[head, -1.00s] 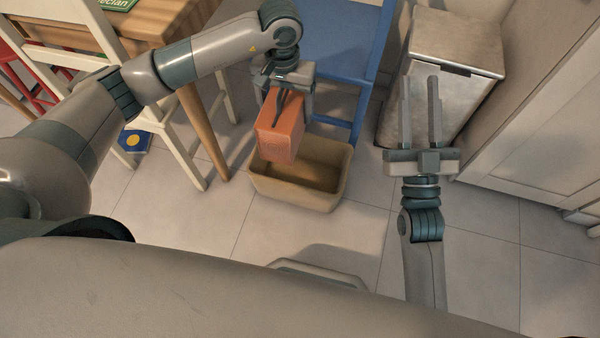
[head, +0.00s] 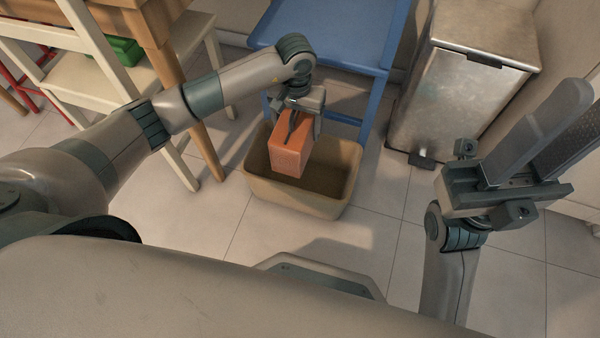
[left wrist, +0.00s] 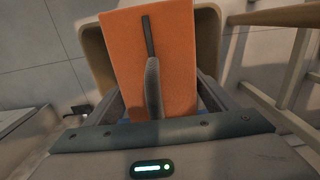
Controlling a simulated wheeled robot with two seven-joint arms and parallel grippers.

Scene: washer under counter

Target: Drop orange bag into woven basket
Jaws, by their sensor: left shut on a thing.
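The orange bag (head: 289,158) is a boxy block with a dark strap or handle on its face. My left gripper (head: 293,120) is shut on it and holds it over the tan basket (head: 317,208), with its lower end at about rim level in the head view. In the left wrist view the orange bag (left wrist: 178,70) fills the middle, and the basket rim (left wrist: 97,60) shows behind it on both sides. Whether the bag touches the basket cannot be told. My right gripper (head: 570,120) is open and empty at the right.
A blue chair (head: 325,35) stands just behind the basket. A metal bin (head: 470,85) with a pedal stands to the right. A cream chair (head: 110,85) and a wooden table leg (head: 190,110) are at the left. The tiled floor (head: 385,215) in front is clear.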

